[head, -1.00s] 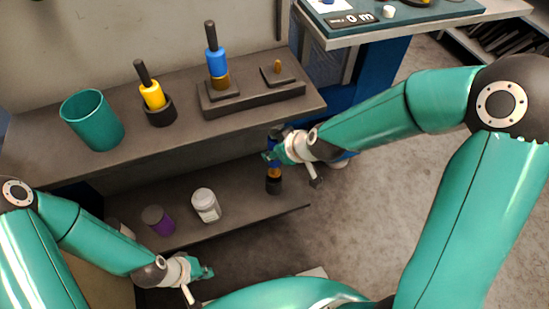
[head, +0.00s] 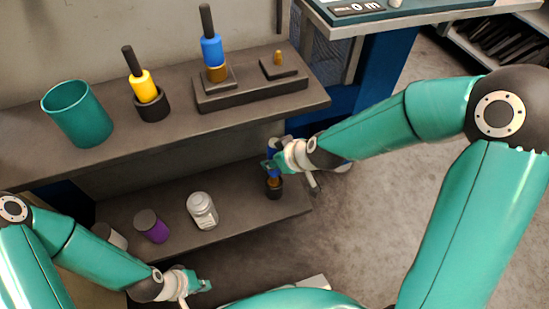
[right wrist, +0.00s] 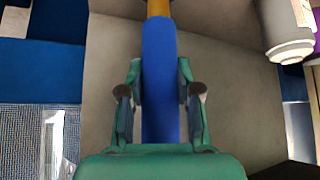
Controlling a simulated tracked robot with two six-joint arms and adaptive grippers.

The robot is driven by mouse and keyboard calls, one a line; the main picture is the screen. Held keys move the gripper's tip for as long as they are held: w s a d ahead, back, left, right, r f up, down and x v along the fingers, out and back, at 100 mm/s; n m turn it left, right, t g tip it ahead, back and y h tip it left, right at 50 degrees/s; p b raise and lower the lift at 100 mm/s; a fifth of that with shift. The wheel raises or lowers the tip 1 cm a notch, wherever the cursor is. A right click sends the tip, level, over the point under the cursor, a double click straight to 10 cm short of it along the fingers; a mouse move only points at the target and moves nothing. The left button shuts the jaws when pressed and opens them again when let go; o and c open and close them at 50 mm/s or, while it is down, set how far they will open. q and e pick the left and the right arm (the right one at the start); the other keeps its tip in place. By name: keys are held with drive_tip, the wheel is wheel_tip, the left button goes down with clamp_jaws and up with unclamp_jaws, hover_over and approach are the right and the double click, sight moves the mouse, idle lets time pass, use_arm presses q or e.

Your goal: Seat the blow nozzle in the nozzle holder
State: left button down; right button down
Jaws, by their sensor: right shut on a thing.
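The blow nozzle, a blue tool with a brass end, is held by my right gripper (head: 270,163) at the right end of the lower shelf. In the right wrist view its blue body (right wrist: 160,75) lies between the fingers, its brass end running out of the top edge. In the head view its brass part (head: 273,181) is at the mouth of a small dark cup (head: 274,191), which looks like the nozzle holder. How deep it sits, I cannot tell. My left gripper (head: 205,286) is low at the left, away from the shelf; its finger gap is unclear.
The upper shelf (head: 190,128) holds a teal cup (head: 80,118), a yellow tool (head: 143,86) in a dark cup and a blue-handled tool (head: 212,50) on a dark block. A white jar (head: 202,211) and a purple-banded jar (head: 151,227) stand left on the lower shelf.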

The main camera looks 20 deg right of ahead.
drive_tip(key=shift+f, duration=0.3)
drive_tip(key=c, duration=0.8)
unclamp_jaws()
drive_tip(key=shift+a, duration=0.1)
drive_tip(key=shift+r, duration=0.45)
drive_tip(key=p+v, duration=0.6)
drive_tip(key=v, duration=0.6)
drive_tip(key=s+a+f+m+g, duration=0.1)
drive_tip(key=s+f, duration=0.3)
drive_tip(key=f, duration=0.4)
drive_tip(key=s+a+f+m+g, duration=0.2)
drive_tip(key=s+f+m+g, duration=0.1)
drive_tip(key=f, duration=0.6)
drive_tip(key=s+a+f+m+g, duration=0.2)
drive_tip(key=s+f, duration=0.3)
drive_tip(key=f, duration=0.3)
drive_tip(key=shift+s+f+m+y, duration=0.15)
drive_tip(key=shift+s+m+y, duration=0.2)
drive_tip(key=shift+m, duration=0.25)
